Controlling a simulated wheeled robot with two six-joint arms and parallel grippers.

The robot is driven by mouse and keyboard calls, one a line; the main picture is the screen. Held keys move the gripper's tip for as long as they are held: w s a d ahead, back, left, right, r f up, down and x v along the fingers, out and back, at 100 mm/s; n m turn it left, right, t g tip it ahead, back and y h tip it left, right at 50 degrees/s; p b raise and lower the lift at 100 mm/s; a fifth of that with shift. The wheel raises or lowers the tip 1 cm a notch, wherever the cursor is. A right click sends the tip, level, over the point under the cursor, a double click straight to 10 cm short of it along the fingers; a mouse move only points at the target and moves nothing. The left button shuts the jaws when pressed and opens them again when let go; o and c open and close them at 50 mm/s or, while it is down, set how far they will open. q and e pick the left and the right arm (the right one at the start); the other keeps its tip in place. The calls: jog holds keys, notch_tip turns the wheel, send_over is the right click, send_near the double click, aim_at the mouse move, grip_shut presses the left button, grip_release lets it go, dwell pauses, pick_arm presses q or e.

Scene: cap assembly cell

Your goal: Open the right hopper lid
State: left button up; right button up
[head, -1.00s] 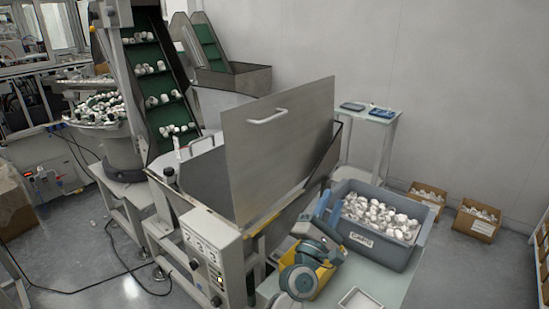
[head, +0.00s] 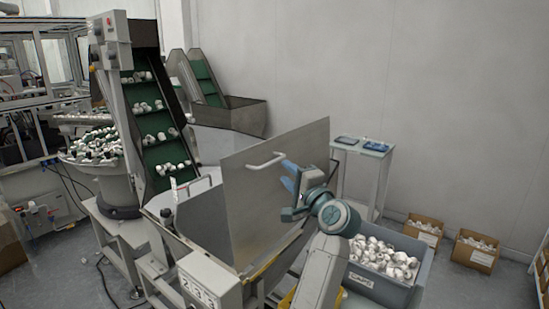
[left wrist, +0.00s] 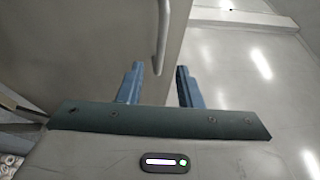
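The right hopper lid (head: 255,200) is a flat grey metal panel standing steeply raised over the hopper in the head view. Its pale bar handle (head: 266,162) is near the upper edge. My left gripper (head: 289,176), with blue fingers, is at the lid's face just right of the handle. In the left wrist view the fingers are open, with the lid (left wrist: 95,45) on the left. The handle (left wrist: 163,35) appears between the fingertips there; I cannot tell if it touches them. My right gripper is not in view.
A grey bin of white caps (head: 385,258) stands right of the hopper, partly behind my left arm. A small side table (head: 362,147) is behind it. Cartons (head: 475,250) sit on the floor at the right. A green cap conveyor (head: 160,125) rises at the left.

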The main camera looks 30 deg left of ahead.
aim_at(274, 162)
pick_arm(q)
jog(key=p+x, duration=0.3)
jog(key=x, duration=0.3)
jog(key=shift+a+r, duration=0.15)
jog(key=shift+x, duration=0.8)
jog(key=shift+c, duration=0.2)
grip_shut()
